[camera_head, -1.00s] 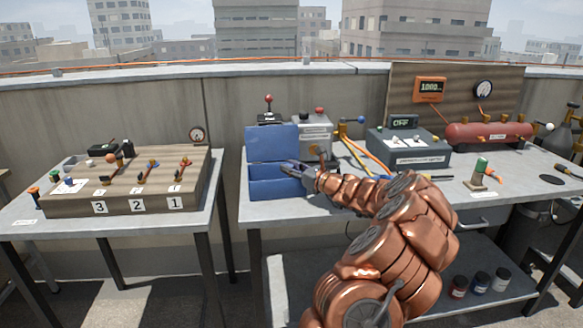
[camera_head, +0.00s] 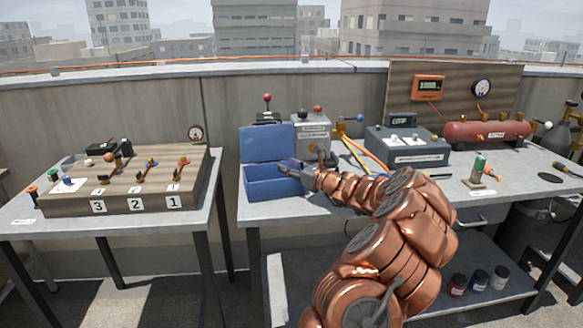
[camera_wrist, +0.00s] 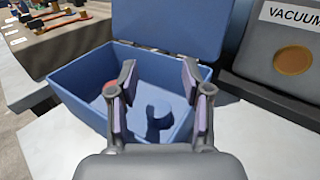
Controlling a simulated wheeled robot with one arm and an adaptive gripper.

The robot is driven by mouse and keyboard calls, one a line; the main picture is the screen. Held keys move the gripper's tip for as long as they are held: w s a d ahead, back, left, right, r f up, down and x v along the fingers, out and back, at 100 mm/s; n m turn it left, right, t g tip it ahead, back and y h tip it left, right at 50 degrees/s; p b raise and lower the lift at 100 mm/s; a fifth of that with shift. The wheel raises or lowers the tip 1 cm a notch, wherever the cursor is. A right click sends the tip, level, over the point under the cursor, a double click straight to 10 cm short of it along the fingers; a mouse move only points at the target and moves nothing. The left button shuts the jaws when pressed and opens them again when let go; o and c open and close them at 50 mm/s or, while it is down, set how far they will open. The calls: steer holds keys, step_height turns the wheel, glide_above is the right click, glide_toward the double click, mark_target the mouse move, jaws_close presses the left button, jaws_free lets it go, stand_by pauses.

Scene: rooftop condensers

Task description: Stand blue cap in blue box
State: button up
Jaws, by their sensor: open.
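The blue box (camera_head: 270,189) stands on the right table with its blue lid (camera_head: 266,143) open. It also shows in the wrist view (camera_wrist: 82,108). The blue cap (camera_wrist: 163,115) is inside the box, on its floor, and appears upright; its lower part is in dark shadow. My gripper (camera_head: 288,165) is at the right side of the box opening. In the wrist view my gripper (camera_wrist: 158,68) is open, its two fingers apart on either side of the cap, with nothing held between them.
A red round thing (camera_wrist: 110,88) is inside the box at the left, partly behind a finger. A grey vacuum unit (camera_wrist: 290,60) stands close to the right of the box. Bare tabletop (camera_wrist: 245,140) lies in front of it. A wooden panel box (camera_head: 150,195) is on the left table.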

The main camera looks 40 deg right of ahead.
steer(key=s, duration=1.2)
steer(key=shift+d+r+p, duration=0.25)
steer(key=shift+r+p, duration=0.1)
steer(key=w+a+r+n+g+y, duration=0.1)
steer(key=w+a+n+g+y, duration=0.4)
steer(key=a, duration=0.8)
steer(key=w+a+r+n+y, duration=0.15)
steer(key=a+n+y, duration=0.4)
steer(key=a, duration=0.75)
steer(key=s+a+f+n+g, duration=0.1)
steer(key=s+a+n+g, duration=0.3)
steer(key=a, duration=0.5)
steer(key=s+a+f+n+g, duration=0.25)
steer(key=a+n, duration=0.35)
steer(key=a, duration=0.3)
steer(key=s+a+f+n+g+h, duration=0.2)
steer(key=s+a+f+n+g, duration=0.15)
steer(key=s, duration=0.45)
steer(key=s+a+f+n+g+h, duration=0.25)
steer(key=s+a+n+g, duration=0.2)
steer(key=s, duration=0.35)
steer(key=s+d+f+n+h, duration=0.1)
steer(key=s+d+n+h, duration=0.2)
steer(key=s, duration=0.3)
steer(key=s+d+f+n+g+h, duration=0.1)
steer(key=s+d+n+h, duration=0.2)
steer(key=s, duration=0.3)
steer(key=shift+d+n+h, duration=0.3)
steer(key=shift+d+n, duration=0.15)
steer(key=shift+d, duration=0.1)
